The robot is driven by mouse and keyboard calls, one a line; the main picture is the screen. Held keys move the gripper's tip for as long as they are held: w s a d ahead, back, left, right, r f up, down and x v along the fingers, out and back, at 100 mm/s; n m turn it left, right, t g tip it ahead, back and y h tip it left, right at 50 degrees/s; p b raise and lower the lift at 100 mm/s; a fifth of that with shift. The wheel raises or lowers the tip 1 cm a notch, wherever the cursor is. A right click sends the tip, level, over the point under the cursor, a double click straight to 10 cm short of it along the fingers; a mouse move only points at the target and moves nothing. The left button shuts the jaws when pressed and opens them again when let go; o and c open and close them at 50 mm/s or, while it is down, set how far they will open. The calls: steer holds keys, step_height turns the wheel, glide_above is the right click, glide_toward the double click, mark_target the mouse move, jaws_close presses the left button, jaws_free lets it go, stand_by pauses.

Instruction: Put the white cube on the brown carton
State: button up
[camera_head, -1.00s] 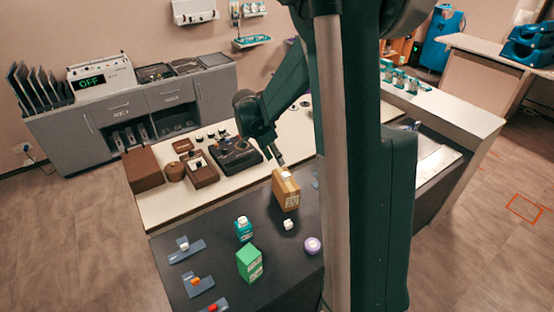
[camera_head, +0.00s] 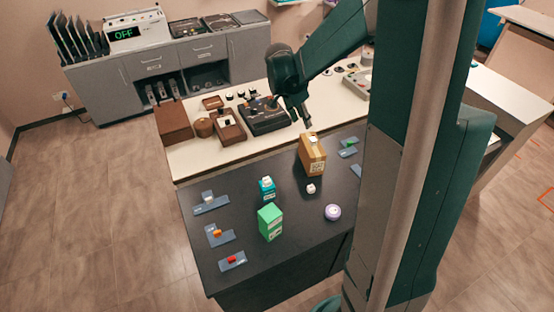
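The brown carton (camera_head: 313,158) stands upright on the dark table top. A small white block, which looks like the white cube (camera_head: 311,188), rests on the table just in front of the carton, apart from it. A small white patch (camera_head: 313,140) shows on the carton's top; I cannot tell whether it is a label or a separate block. My gripper (camera_head: 308,127) points down just above the carton's top, near that patch. Its fingers are too small to tell whether they are open or shut, and I see nothing clearly held.
A cream counter (camera_head: 250,150) with brown boxes and devices runs behind.

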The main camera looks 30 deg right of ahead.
steer(key=s+a+r+n+t+y, duration=0.25)
steer(key=s+a+r+n, duration=0.55)
steer(key=s+a+r, duration=0.4)
steer(key=s+a+n+t+y, duration=0.2)
steer(key=s+a+n+t, duration=0.2)
steer(key=s+a+n, duration=0.4)
steer(key=shift+s+a+r+n, duration=0.3)
steer(key=shift+s+a+r, duration=0.15)
steer(key=shift+s+a, duration=2.35)
steer(key=shift+o, duration=0.7)
steer(key=shift+s+d, duration=0.55)
